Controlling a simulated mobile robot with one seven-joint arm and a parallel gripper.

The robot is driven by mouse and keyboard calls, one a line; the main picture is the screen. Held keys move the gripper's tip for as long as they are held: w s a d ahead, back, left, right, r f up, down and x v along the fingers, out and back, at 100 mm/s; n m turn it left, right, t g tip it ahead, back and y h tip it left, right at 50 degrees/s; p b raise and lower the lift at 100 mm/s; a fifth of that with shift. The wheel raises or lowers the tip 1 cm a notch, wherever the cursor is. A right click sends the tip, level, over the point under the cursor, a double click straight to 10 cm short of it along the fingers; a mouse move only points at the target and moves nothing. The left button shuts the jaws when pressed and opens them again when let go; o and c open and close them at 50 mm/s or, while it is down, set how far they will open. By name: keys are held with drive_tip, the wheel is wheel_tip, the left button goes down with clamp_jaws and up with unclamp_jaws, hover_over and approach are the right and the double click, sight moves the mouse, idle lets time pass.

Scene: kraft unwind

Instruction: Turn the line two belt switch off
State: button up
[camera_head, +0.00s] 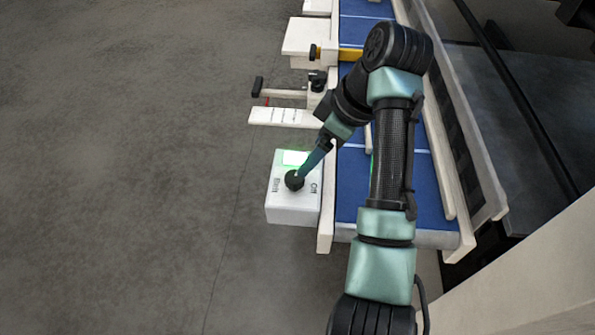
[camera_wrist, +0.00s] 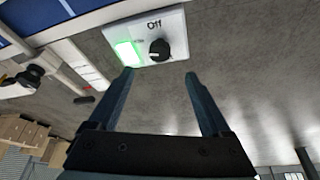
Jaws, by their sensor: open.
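A white switch box (camera_head: 292,209) is fixed to the left side of the near end of the blue belt. On its face are a black rotary knob (camera_head: 294,181) and a rectangular lamp (camera_head: 294,157) glowing green. A label reading "Off" is printed to the right of the knob; the label on its left is too small to read. My gripper (camera_head: 306,168) reaches over the box close to the knob. In the wrist view the knob (camera_wrist: 159,50) shows beyond the two spread fingers of my gripper (camera_wrist: 159,72), with nothing between them. The knob's exact pointing direction is unclear.
The blue conveyor belt (camera_head: 352,190) runs away beside the box, with a pale side rail (camera_head: 327,215). A white bracket (camera_head: 283,117) and a black-handled clamp (camera_head: 258,87) stick out beyond the box. The grey floor (camera_head: 130,180) on the left is clear.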

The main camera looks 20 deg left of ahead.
sight(295, 177)
drive_tip(key=p+x, duration=0.1)
drive_tip(key=x, duration=0.8)
drive_tip(key=shift+a+f+p, duration=0.15)
drive_tip(key=shift+f+p, duration=0.2)
drive_tip(key=shift+c, duration=0.3)
clamp_jaws()
